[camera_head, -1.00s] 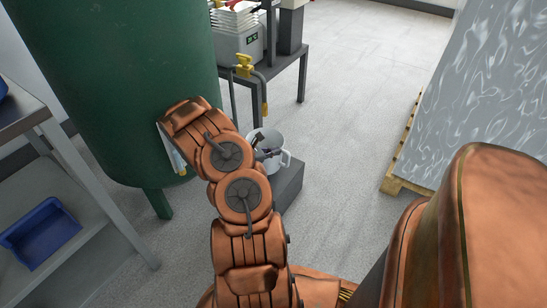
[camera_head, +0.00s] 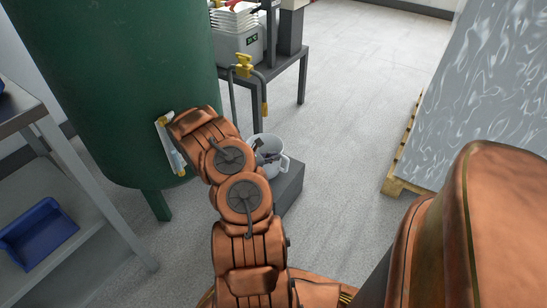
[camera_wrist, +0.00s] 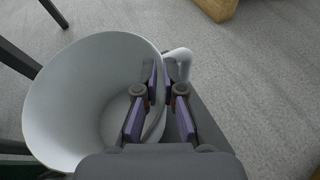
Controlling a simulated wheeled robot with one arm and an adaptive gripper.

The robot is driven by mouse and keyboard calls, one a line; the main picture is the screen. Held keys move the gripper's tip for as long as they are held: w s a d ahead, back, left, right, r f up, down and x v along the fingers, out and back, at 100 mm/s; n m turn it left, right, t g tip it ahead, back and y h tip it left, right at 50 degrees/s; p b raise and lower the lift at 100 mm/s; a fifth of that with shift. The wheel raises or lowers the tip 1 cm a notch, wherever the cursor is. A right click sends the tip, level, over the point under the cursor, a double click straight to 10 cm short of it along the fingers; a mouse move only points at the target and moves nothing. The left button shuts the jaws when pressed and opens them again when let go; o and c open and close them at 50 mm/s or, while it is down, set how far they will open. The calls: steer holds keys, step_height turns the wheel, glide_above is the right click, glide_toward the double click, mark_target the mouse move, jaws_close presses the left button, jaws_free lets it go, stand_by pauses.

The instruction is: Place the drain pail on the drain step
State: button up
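The drain pail (camera_head: 272,167) is a white, open-topped pail with a handle on its right. It appears upright, at the drain step (camera_head: 289,188), a low dark grey block. I cannot tell whether the pail's base touches the step. In the wrist view the pail (camera_wrist: 75,100) fills the left side, and its inside looks empty. My gripper (camera_wrist: 160,82) has one finger inside the pail and one outside, closed on the wall by the handle. In the head view my arm and the pail hide part of the step, and only the gripper's tips show over the pail.
A green tank (camera_head: 115,80) stands at left, close to my arm. A table (camera_head: 285,62) with white tubs and a yellow-handled valve (camera_head: 243,66) stands behind the pail. A wrapped pallet load (camera_head: 480,90) is at right. Floor between it and the step is clear.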

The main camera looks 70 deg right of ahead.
steer(key=o, duration=0.4)
steer(key=shift+c, duration=0.2)
steer(key=p+v, duration=0.3)
steer(key=v, duration=0.9)
steer(key=s+a+r+m+g+y, duration=0.15)
steer(key=a+r+m, duration=0.25)
steer(key=a+r, duration=0.45)
steer(key=s+a+r+m+y, duration=0.15)
steer(key=a+r+m, duration=0.3)
steer(key=r, duration=0.65)
steer(key=s+a+r+t+y, duration=0.1)
steer(key=s+a+r+y, duration=0.1)
steer(key=a, duration=1)
steer(key=s+a+r+m+t+y, duration=0.1)
steer(key=s+a+r+t+y, duration=0.1)
steer(key=a, duration=1.1)
steer(key=s+a+r+t+y, duration=0.2)
steer(key=s+a+r+y, duration=0.2)
steer(key=a, duration=0.8)
steer(key=shift+s+a+y, duration=0.2)
steer(key=shift+s+y, duration=0.2)
steer(key=shift+s, duration=0.75)
